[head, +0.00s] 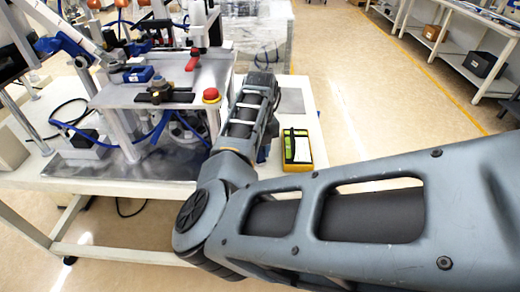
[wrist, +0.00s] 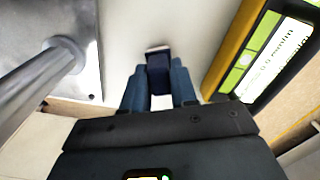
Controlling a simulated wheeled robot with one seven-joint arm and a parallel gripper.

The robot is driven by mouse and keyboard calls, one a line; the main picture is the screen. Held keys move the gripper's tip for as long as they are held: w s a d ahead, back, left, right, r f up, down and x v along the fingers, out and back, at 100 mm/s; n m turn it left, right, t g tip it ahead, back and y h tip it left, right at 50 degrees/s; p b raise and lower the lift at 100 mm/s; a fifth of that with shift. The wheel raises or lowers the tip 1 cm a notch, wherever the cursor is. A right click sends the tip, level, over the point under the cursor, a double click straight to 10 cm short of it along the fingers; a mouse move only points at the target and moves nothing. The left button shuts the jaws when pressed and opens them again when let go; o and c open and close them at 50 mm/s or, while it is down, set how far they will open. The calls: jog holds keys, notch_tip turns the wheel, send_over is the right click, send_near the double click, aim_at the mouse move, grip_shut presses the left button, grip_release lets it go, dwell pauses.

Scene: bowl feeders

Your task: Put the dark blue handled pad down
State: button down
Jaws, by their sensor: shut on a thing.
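My gripper (wrist: 157,84) is shut on the dark blue handled pad (wrist: 158,66), which sits between the two blue-grey fingers in the wrist view. The pad's far end has a pale edge. The white table top (wrist: 190,28) shows beneath and around the pad; I cannot tell whether the pad touches it. In the head view my own arm hides the pad and most of the gripper.
A yellow and black case with a green-and-white label (head: 297,149) lies close right of the gripper; it also shows in the wrist view (wrist: 262,55). A metal post (wrist: 35,85) and plate stand to the left. The bowl-feeder machine (head: 165,92) with a red button (head: 211,96) is left of my arm.

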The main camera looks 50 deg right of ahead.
jog(key=shift+f, duration=0.1)
jog(key=c, duration=0.9)
grip_release()
notch_tip(320, 180, up, 12)
jog(key=shift+r+b, duration=0.15)
jog(key=shift+b, duration=0.65)
